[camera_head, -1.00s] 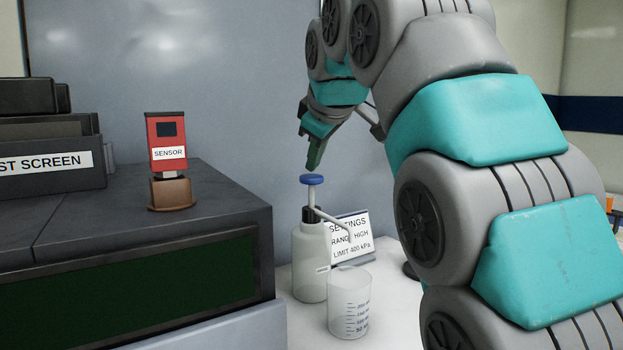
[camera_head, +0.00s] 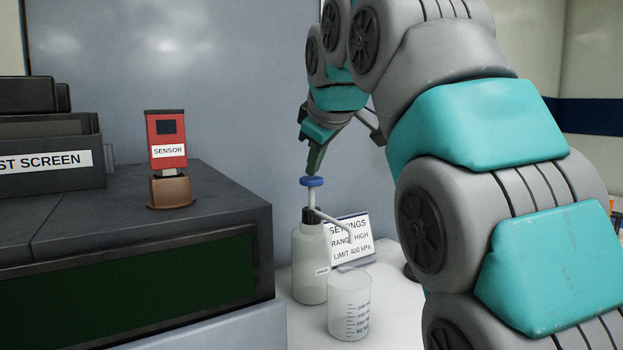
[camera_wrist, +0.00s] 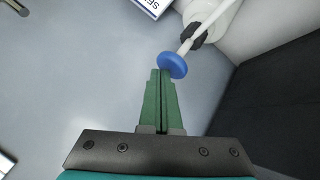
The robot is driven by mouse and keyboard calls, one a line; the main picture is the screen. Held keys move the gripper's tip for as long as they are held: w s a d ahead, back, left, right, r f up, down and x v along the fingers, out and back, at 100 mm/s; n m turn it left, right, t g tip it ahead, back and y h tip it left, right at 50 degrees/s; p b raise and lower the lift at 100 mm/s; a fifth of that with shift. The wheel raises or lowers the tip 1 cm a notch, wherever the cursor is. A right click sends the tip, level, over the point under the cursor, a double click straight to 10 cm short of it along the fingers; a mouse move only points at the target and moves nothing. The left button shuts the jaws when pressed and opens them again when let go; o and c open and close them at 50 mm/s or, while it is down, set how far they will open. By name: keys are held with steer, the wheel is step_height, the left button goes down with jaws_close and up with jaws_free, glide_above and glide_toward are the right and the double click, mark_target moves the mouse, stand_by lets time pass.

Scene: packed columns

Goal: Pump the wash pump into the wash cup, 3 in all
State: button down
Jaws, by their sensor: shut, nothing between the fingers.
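The wash pump is a translucent white bottle (camera_head: 309,262) with a dark collar, a blue round pump head (camera_head: 312,182) and a bent white spout. The spout reaches over the wash cup (camera_head: 349,305), a clear cup with a printed scale in front of the bottle on the right. My gripper (camera_head: 314,172) is shut, with its green fingertips just above the pump head, touching or almost touching it. In the wrist view the blue head (camera_wrist: 172,65) lies right at the tips of the shut fingers (camera_wrist: 160,72). Whether any liquid is in the cup is not clear.
A settings sign (camera_head: 349,240) stands behind the cup and spout. A dark cabinet (camera_head: 220,215) on the left bears a red sensor (camera_head: 167,140) on a brown stand. The white bench (camera_head: 395,318) is clear to the right of the cup. A grey wall panel is behind.

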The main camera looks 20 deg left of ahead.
steer(key=shift+f+b, duration=1.05)
steer(key=shift+f, duration=0.35)
stand_by(1.0)
stand_by(0.4)
steer(key=shift+r+p, duration=1.9)
steer(key=shift+r, duration=0.2)
stand_by(1.3)
